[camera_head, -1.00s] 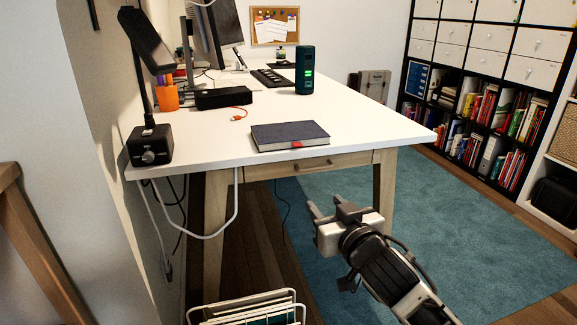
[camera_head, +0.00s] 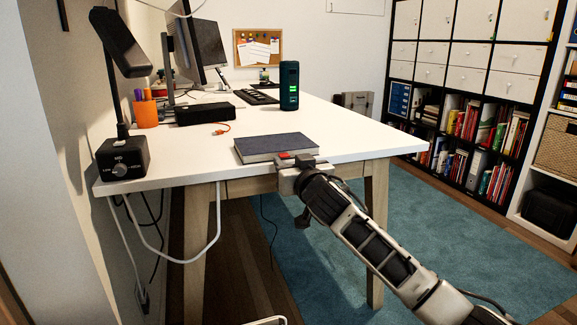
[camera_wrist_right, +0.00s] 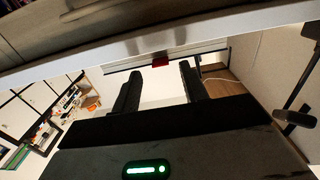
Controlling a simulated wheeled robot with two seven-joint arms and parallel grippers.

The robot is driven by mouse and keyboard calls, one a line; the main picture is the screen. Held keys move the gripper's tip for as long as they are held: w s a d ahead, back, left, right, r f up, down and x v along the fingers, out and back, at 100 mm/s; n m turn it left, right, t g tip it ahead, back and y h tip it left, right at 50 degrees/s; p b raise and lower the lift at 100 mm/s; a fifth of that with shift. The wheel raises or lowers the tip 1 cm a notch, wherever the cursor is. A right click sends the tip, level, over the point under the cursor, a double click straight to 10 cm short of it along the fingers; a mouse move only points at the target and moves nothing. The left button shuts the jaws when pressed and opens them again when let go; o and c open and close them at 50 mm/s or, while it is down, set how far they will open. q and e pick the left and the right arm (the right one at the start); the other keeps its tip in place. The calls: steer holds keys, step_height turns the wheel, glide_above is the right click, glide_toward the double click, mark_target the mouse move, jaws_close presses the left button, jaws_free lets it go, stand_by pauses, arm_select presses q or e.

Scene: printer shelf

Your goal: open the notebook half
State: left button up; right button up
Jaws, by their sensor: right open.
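The notebook (camera_head: 275,145) lies closed and flat on the white desk near its front edge, with a dark blue cover. A red tab at its front edge shows in the wrist view (camera_wrist_right: 160,62). My right gripper (camera_head: 293,161) is at the desk's front edge, right in front of the notebook and close to the red tab. In the wrist view its two dark fingers (camera_wrist_right: 161,84) are apart, with the red tab ahead between them. Nothing is seen between the fingertips. Whether the fingers touch the notebook cannot be told. My left gripper is not in view.
The white desk (camera_head: 350,139) has free room right of the notebook. A bookshelf is at the right.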

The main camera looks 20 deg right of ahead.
steer(key=shift+w+a, duration=0.1)
steer(key=shift+w, duration=1.05)
jaws_close()
